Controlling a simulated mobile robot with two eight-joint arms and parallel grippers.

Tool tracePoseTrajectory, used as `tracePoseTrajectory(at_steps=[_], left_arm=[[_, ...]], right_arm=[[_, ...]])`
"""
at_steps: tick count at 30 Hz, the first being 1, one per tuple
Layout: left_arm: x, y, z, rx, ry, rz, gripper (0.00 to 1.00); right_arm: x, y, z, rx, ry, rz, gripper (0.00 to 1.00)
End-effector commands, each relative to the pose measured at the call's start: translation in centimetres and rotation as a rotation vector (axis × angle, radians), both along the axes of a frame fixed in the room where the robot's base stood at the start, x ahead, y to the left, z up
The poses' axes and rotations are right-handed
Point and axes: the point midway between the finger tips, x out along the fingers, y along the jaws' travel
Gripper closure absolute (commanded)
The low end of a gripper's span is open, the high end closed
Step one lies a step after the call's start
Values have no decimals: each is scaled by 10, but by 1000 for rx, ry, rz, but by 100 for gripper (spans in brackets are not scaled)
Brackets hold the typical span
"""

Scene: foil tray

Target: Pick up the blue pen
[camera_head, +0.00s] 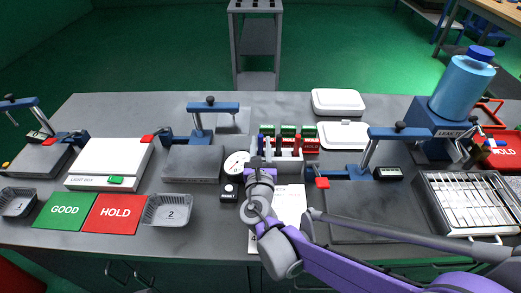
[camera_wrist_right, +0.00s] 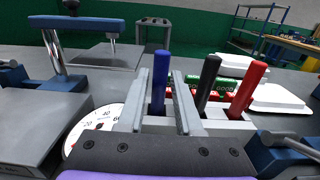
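The blue pen (camera_wrist_right: 160,82) stands upright in a grey holder (camera_wrist_right: 222,124), beside a black pen (camera_wrist_right: 207,82) and a red pen (camera_wrist_right: 247,88). In the head view the blue pen (camera_head: 260,144) is largely hidden behind my right gripper (camera_head: 262,163). In the right wrist view the two fingers of my right gripper (camera_wrist_right: 160,105) stand on either side of the blue pen, with narrow gaps beside it, so it looks open. The pen's lower end is hidden. My left gripper is not in view.
A round dial gauge (camera_head: 236,164) lies just left of the gripper. Green and red stamps (camera_head: 308,132) stand behind the pens. White lidded trays (camera_head: 338,101) sit further back. A clamp press (camera_head: 368,160) stands to the right, and paper (camera_head: 290,205) lies in front.

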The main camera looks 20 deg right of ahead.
Motion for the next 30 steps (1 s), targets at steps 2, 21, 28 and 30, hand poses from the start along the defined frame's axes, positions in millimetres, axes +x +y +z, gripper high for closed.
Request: tracePoseTrajectory(at_steps=[2, 21, 28, 30], left_arm=[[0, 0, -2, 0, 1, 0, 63], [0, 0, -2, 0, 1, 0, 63], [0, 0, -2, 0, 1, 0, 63], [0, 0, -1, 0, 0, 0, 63]], right_arm=[[13, -3, -1, 0, 0, -2, 66], [27, -7, -1, 1, 0, 0, 100], [27, -7, 0, 1, 0, 0, 100], [27, -7, 3, 1, 0, 0, 100]])
